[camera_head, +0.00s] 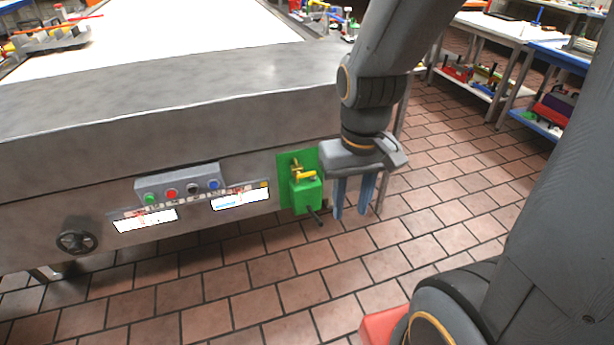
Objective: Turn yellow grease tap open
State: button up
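The yellow grease tap (304,175) is a small yellow handle on top of a green box (306,196) on the front of the steel machine, near its right corner. The handle lies roughly level and points to the right. My gripper (351,214) hangs fingers-down just right of the green box, apart from the tap. Its two blue-grey fingers have a gap between them, and nothing is seen in the gap. A dark rod sticks out below the green box.
The steel machine (120,147) fills the left. Its front carries a button panel (180,186) and a black handwheel (76,240). The tiled floor (240,285) is clear in front. A red object (381,328) shows at the bottom. Tables with items (515,40) stand back right.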

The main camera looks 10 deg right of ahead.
aim_at(298, 175)
jog(key=z, duration=2.05)
jog(key=k, duration=0.7)
jog(key=u, duration=1.6)
